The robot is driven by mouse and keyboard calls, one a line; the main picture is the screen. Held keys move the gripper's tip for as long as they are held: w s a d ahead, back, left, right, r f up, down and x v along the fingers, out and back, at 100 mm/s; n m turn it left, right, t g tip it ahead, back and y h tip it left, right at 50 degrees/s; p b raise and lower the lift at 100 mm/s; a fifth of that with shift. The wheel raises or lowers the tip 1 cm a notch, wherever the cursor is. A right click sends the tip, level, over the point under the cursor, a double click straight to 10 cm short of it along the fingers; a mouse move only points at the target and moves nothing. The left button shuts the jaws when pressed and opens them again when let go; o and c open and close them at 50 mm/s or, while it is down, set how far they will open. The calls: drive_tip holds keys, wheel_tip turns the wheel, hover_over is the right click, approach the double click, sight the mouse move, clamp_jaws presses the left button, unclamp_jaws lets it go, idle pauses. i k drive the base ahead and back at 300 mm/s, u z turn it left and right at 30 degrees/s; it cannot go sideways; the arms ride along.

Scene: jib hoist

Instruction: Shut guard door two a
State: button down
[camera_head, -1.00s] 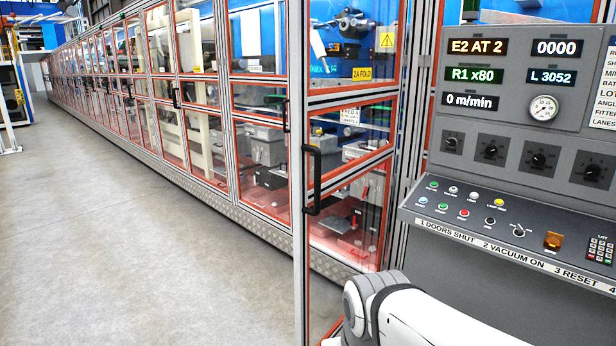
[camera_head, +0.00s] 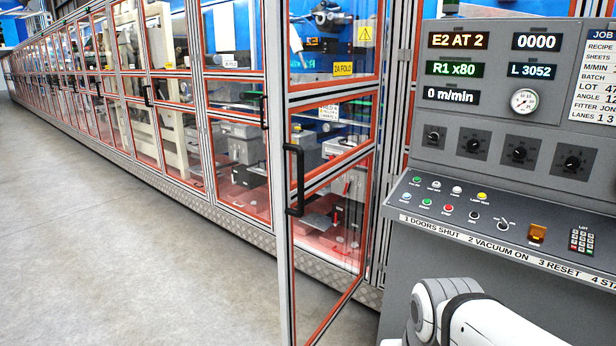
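A guard door (camera_head: 283,230) with clear panels, an aluminium frame and orange edging stands swung out from the machine line. Its free edge is toward me, and its lower end runs out over the floor. A black handle (camera_head: 293,180) is on its free edge. A yellow "2A FOLD" label (camera_head: 343,68) shows through or on the door's upper panel; I cannot tell which. My white and grey arm shows at the lower right, in front of the console. My gripper is not in view, and nothing of mine touches the door.
A grey control console (camera_head: 500,150) with displays, knobs and coloured buttons stands close on the right. A long row of guard doors (camera_head: 140,100) with black handles runs to the far left. The concrete floor (camera_head: 110,250) at left is clear.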

sight(286, 99)
drive_tip(key=u, duration=0.05)
drive_tip(key=i, duration=1)
drive_tip(key=z, duration=0.05)
